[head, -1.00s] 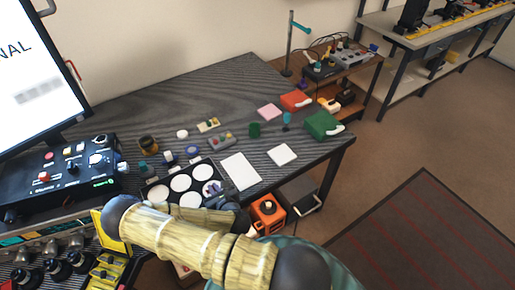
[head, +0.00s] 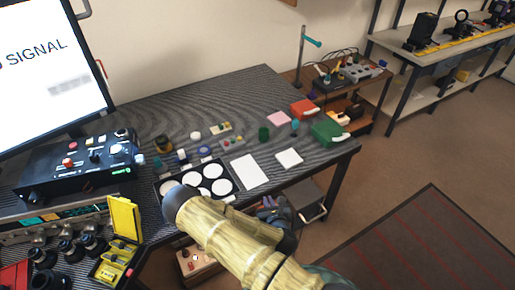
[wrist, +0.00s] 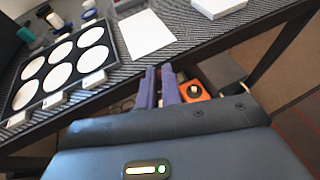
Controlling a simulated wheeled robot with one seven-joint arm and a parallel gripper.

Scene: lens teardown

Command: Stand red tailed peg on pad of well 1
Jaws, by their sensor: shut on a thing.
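My gripper (wrist: 160,86) shows in the wrist view with its two purple fingers close together, beyond the table's front edge and right of the tray. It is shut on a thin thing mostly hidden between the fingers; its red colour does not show. In the head view my arm hides most of the gripper. The black tray (wrist: 46,63) holds several round white pads, and those seen in the wrist view are bare. It also shows in the head view (head: 209,173). Small white tags line its front; their numbers are unreadable, so I cannot tell which is well 1.
A white sheet (wrist: 145,34) lies right of the tray, and a white block (head: 289,158) lies further right. An open yellow case (head: 124,218) is at left. An orange box (wrist: 194,92) sits below the table edge.

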